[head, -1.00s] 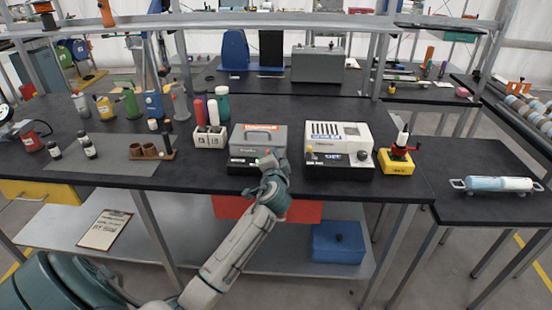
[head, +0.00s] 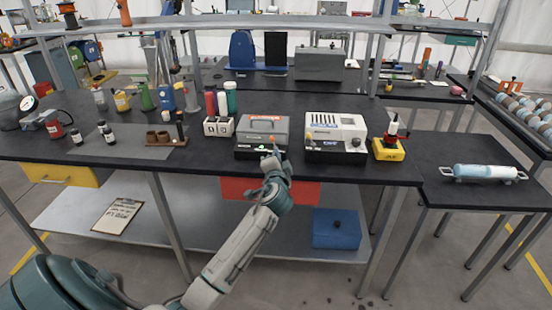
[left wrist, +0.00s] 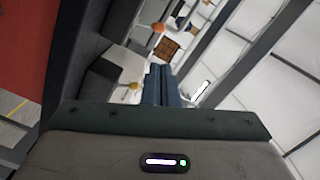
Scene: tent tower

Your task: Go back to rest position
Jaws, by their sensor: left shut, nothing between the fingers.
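My left gripper (head: 275,154) is in front of the grey box with a top handle (head: 262,126), at the front edge of the black bench (head: 330,174). Its fingers are shut and hold nothing. In the left wrist view the shut dark fingers (left wrist: 158,86) point away from the camera with nothing between them. In the head view the gripper overlaps the box's black lower front, and I cannot tell whether they touch. My left arm reaches up from the bottom of the picture. My right gripper is in neither view.
A white machine (head: 335,130) and a yellow-based device (head: 389,148) stand right of the grey box. A white holder with bottles (head: 218,127) stands left. Below are a lower shelf (head: 190,210) and a blue box (head: 337,229). Floor in front is partly clear.

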